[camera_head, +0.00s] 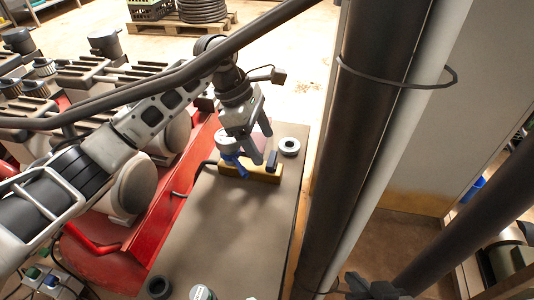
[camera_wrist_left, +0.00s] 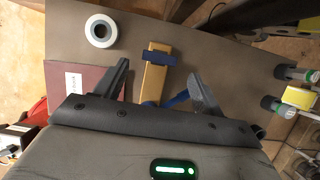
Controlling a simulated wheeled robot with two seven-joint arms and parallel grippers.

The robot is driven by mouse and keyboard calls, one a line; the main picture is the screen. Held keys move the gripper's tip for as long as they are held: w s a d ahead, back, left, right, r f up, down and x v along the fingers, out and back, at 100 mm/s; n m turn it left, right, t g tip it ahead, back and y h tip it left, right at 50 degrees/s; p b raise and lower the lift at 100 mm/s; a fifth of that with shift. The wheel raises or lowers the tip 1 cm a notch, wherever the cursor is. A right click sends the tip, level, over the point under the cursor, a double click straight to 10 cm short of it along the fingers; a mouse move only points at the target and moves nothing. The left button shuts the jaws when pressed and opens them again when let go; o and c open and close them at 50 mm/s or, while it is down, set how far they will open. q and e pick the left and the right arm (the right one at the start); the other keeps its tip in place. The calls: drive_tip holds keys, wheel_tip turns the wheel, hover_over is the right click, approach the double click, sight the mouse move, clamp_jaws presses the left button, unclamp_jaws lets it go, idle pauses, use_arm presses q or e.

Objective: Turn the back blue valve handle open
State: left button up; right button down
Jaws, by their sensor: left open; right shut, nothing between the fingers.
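The brass manifold block (camera_head: 262,175) lies on the grey bench top, and it also shows in the left wrist view (camera_wrist_left: 153,82). One blue handle (camera_head: 271,161) lies across the block's end near the tape roll; the left wrist view shows it crosswise (camera_wrist_left: 172,58). A second blue handle (camera_head: 236,164) is at the other end, angled off the block (camera_wrist_left: 178,98) and partly hidden at its lower end. My left gripper (camera_head: 245,150) is open above the block, its fingers apart on either side (camera_wrist_left: 160,88) without visible contact. My right gripper (camera_head: 368,288) is shut and empty at the bottom edge.
A white tape roll (camera_head: 289,146) sits beside the block. A dark red booklet (camera_wrist_left: 88,82) lies nearby. Several capped items (camera_wrist_left: 290,73) stand at the bench's other end. A red frame (camera_head: 170,190) runs along the left side; a dark post (camera_head: 370,130) stands right. The mid-bench is clear.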

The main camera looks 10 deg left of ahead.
sight(270, 158)
use_arm(q)
drive_tip(key=x, duration=0.4)
use_arm(e)
drive_tip(key=shift+a+f+g, duration=0.15)
drive_tip(key=shift+f+g, duration=0.15)
drive_tip(key=shift+f, duration=0.3)
use_arm(q)
drive_tip(key=c, duration=1)
use_arm(e)
drive_tip(key=shift+w+r, duration=0.1)
